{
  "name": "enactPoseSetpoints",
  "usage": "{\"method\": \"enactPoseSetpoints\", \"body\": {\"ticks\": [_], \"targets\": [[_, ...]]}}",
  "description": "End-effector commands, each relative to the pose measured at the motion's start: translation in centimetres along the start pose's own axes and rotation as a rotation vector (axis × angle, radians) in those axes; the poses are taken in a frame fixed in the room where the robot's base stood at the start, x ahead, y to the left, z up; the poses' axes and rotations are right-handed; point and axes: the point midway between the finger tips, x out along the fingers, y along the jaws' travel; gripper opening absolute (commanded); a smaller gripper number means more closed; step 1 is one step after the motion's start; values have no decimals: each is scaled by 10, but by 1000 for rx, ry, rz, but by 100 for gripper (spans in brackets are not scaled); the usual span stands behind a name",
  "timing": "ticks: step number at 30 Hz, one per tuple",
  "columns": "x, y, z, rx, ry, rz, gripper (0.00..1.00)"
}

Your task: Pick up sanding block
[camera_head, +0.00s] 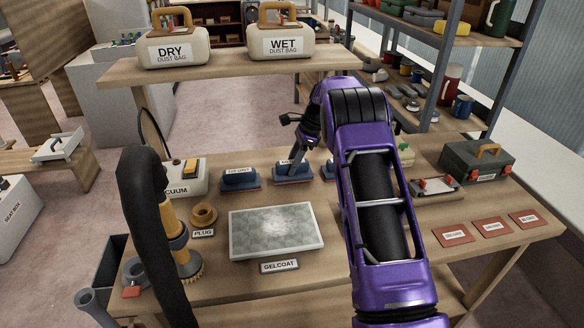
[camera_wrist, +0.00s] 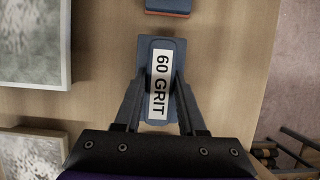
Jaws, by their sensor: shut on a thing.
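Several blue sanding blocks stand in a row along the back of the workbench. My gripper (camera_head: 297,163) reaches down onto the middle one (camera_head: 292,177). In the wrist view, my gripper (camera_wrist: 159,80) has a finger on each long side of this block (camera_wrist: 146,48), which is labelled "60 GRIT", and is shut on it. I cannot tell whether it is clear of the bench. A second block (camera_head: 240,181) stands to its left. A third (camera_head: 328,171) is partly hidden behind my purple arm. One more block with a red edge shows at the top of the wrist view (camera_wrist: 168,6).
A gelcoat panel (camera_head: 277,231) lies in front of the blocks. A plug ring (camera_head: 204,215), a vacuum box (camera_head: 187,177) and a black hose (camera_head: 150,205) are to the left. A shelf (camera_head: 235,67) with dust bags spans above. A toolbox (camera_head: 478,160) and red pads (camera_head: 453,234) are at right.

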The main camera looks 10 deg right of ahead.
Motion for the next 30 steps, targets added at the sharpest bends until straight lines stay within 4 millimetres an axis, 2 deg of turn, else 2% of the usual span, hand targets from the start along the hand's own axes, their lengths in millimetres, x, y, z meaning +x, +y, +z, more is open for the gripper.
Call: {"method": "enactPoseSetpoints", "body": {"ticks": [15, 18, 24, 30], "targets": [[0, 79, 0, 3, -1, 1, 0], [-30, 75, 13, -3, 0, -5, 0], [-78, 74, 33, -2, -1, -4, 0], [-111, 75, 46, -1, 0, -1, 0]]}}
